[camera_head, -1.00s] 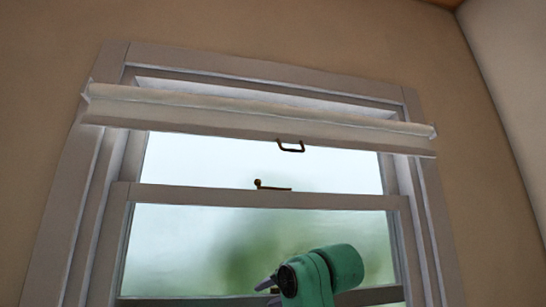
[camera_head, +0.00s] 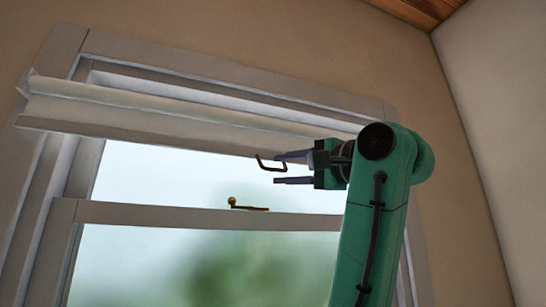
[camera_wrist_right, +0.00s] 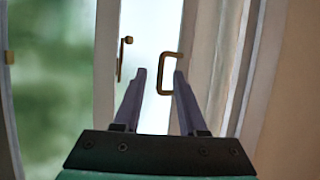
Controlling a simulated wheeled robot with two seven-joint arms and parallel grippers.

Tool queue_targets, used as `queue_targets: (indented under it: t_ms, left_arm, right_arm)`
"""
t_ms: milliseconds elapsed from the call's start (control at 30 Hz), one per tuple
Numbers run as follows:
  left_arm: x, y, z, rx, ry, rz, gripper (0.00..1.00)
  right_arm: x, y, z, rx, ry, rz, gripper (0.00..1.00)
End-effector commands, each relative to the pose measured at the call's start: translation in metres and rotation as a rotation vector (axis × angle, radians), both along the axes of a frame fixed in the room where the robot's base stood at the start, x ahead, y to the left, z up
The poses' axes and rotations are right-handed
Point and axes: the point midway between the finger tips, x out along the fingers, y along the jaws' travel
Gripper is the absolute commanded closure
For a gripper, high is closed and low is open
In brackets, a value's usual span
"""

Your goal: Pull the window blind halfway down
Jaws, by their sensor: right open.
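The window blind (camera_head: 150,109) is a pale roll across the top of the window, almost fully rolled up. A brown pull handle (camera_head: 268,164) hangs from its lower edge. My right gripper (camera_head: 278,168) is raised at the handle, its two fingers open and pointing left in the head view. In the right wrist view the handle (camera_wrist_right: 163,90) shows just beyond the open fingertips (camera_wrist_right: 159,77), nearer the right finger. I cannot tell whether a finger touches it. My left gripper is not in view.
A brass latch (camera_head: 246,207) sits on the window's middle rail (camera_head: 140,214), below the handle. The white window frame (camera_head: 60,60) surrounds the glass. A plain wall (camera_head: 480,150) stands to the right.

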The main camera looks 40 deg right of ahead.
Motion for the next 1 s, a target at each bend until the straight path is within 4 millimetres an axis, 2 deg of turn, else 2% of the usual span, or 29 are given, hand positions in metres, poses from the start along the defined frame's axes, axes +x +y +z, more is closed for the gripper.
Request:
queue_targets:
  t_ms: [33,200,467,567,600,1000]
  left_arm:
    - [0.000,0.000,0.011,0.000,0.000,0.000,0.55]
    - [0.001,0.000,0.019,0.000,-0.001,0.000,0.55]
    - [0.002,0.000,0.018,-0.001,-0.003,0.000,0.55]
    - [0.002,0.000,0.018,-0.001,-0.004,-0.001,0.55]
    - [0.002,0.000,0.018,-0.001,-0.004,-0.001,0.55]
    - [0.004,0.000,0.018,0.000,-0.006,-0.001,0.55]
  right_arm:
    - [0.011,0.001,0.006,0.000,0.003,0.000,0.59]
    - [0.032,0.002,0.007,-0.001,0.000,0.000,0.59]
    - [0.035,0.002,0.005,-0.001,-0.001,0.000,0.59]
    - [0.035,0.002,0.005,-0.001,-0.001,0.000,0.93]
    - [0.035,0.002,0.005,-0.001,-0.001,0.000,1.00]
    - [0.035,0.002,0.005,-0.001,-0.001,0.000,1.00]
